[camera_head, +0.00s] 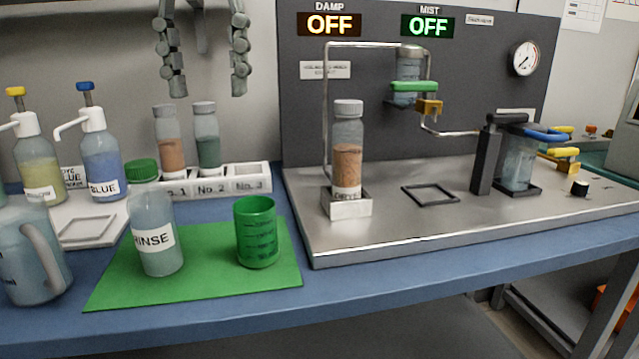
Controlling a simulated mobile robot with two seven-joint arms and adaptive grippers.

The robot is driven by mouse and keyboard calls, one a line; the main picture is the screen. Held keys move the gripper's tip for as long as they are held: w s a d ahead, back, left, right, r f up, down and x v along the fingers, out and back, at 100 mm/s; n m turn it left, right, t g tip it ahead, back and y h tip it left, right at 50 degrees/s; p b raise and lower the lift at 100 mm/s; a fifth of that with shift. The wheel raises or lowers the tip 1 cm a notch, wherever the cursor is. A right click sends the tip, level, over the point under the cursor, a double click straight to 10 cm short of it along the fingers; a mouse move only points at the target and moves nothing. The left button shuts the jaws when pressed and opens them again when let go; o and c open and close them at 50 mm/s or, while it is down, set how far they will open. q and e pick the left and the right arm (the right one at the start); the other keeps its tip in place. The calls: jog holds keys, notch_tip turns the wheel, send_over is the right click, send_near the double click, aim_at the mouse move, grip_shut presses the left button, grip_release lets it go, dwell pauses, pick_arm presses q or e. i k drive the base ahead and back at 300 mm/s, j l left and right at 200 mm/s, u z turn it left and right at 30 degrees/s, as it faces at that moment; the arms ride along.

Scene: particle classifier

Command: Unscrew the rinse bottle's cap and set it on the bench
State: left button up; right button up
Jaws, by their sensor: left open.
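The rinse bottle (153,218) stands upright on the green mat (203,280), with a white label reading "RINSE". Its green cap (143,170) sits on top of the neck. The blue bench (230,318) shows bare along its front edge. My left gripper (207,85) hangs at the top of the view, above and behind the bottle. Its two grey fingers are spread apart with nothing between them. My right gripper is not in view.
A green cup (256,232) stands right of the bottle on the mat. A pitcher (28,255) and pump bottles (100,150) stand at left. A white rack (225,180) holds two capped bottles behind. A steel apparatus base (400,235) fills the right.

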aim_at(149, 208)
jog(key=k, duration=1.3)
